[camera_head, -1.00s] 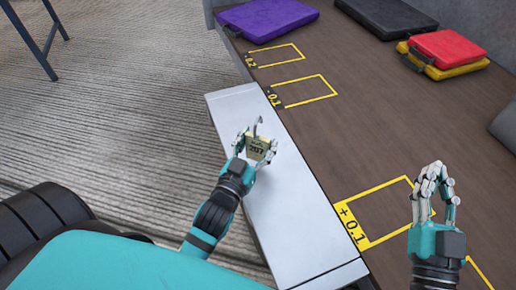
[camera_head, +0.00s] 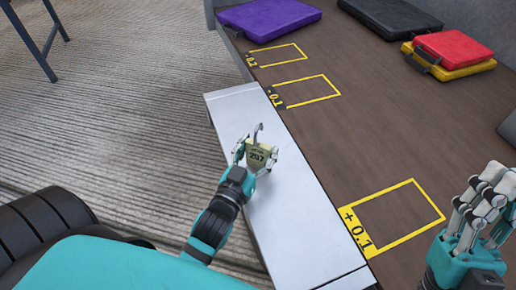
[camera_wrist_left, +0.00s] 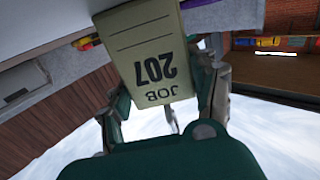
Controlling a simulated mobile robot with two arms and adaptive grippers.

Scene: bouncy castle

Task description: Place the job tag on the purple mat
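The job tag (camera_head: 258,156) is a pale yellow-green card marked 207 with a hook at its top. It is between the fingers of my left gripper (camera_head: 255,157), which is shut on it over the silver strip along the table's edge. In the left wrist view the tag (camera_wrist_left: 150,50) shows large and upside down, with a finger on each side. The purple mat (camera_head: 268,18) looks like a flat case with a handle and lies at the table's far left corner, well beyond the tag. My right gripper (camera_head: 482,195) is empty at the right edge; its fingers overlap.
A brown table (camera_head: 365,110) bears yellow outlined boxes, one marked +0.1 (camera_head: 395,218). A black case (camera_head: 390,15) and a red case (camera_head: 453,48) on a yellow one (camera_head: 450,70) lie at the far right. The table's middle is clear.

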